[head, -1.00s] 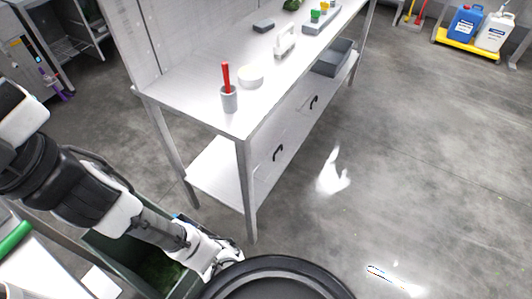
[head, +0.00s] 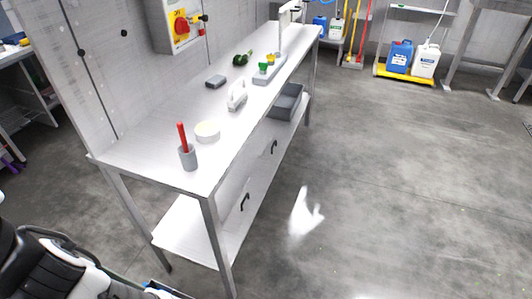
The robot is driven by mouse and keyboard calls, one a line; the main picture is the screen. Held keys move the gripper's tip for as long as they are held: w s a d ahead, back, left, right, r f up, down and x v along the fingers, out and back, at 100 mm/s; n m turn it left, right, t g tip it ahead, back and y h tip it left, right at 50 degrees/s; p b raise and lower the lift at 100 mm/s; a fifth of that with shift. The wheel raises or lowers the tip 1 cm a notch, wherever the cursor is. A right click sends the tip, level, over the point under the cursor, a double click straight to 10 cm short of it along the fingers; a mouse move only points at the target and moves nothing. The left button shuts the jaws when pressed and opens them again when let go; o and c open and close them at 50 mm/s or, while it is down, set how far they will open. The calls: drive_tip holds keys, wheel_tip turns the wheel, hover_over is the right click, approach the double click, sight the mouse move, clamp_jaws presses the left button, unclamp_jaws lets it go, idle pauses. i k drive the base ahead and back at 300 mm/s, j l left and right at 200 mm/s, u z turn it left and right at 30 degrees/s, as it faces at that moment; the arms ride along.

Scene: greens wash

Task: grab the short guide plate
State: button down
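I cannot pick out a guide plate for certain. On the steel bench (head: 150,135) are a white piece with a raised handle-like part (head: 237,96), a small dark grey block (head: 215,81) behind it, and a grey holder (head: 268,70) with green and yellow tops. All of these stand apart on the bench top. My arm shows only in the lower left corner of the head view. My gripper is outside the picture.
A grey cup (head: 188,158) with a red-handled tool and a round pale tub (head: 207,131) stand near the bench's front end. A grey bin (head: 287,101) sits below the top. Blue and white canisters stand at the back right. The floor right of the bench is clear.

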sight(269, 149)
drive_tip(key=i+l, duration=1.15)
drive_tip(key=i, duration=0.3)
drive_tip(key=i+l, duration=1.2)
drive_tip(key=i, duration=0.25)
drive_tip(key=i+j, duration=0.35)
drive_tip(key=i+z, duration=0.05)
drive_tip(key=i, duration=0.05)
